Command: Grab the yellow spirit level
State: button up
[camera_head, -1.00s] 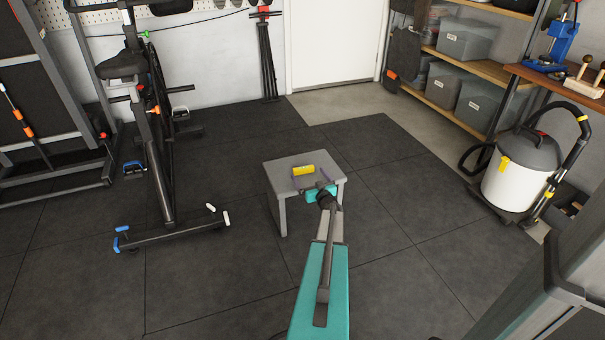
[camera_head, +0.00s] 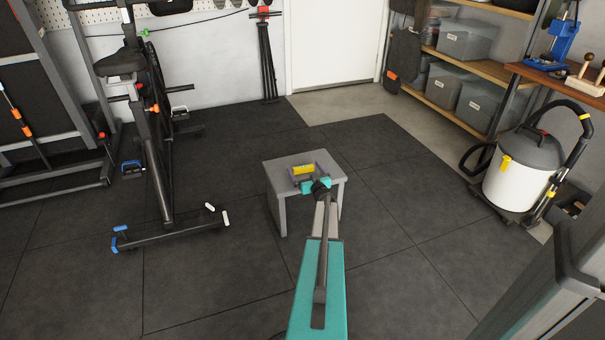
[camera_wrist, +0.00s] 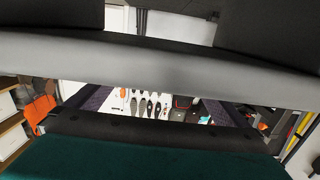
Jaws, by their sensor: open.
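The yellow spirit level (camera_head: 303,169) lies on top of a small grey stool (camera_head: 276,168) in the head view. My gripper (camera_head: 308,172) is at the stool top with its two purplish fingers apart, one on each side of the level. The gripper looks open. I cannot tell from the head view whether either finger touches the level. In the wrist view my gripper (camera_wrist: 155,105) shows as a dark and teal body with patterned fingers to left and right. I cannot make out the level in the wrist view.
An exercise bike (camera_head: 155,130) stands to the left of the stool. A vacuum cleaner (camera_head: 520,170) stands to the right, near shelves with grey bins (camera_head: 467,40). The dark tiled floor (camera_head: 220,270) around the stool is clear. A pale grey band (camera_wrist: 160,62) crosses the wrist view.

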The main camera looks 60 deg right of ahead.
jog(key=shift+x, duration=0.9)
jog(key=c, duration=1.1)
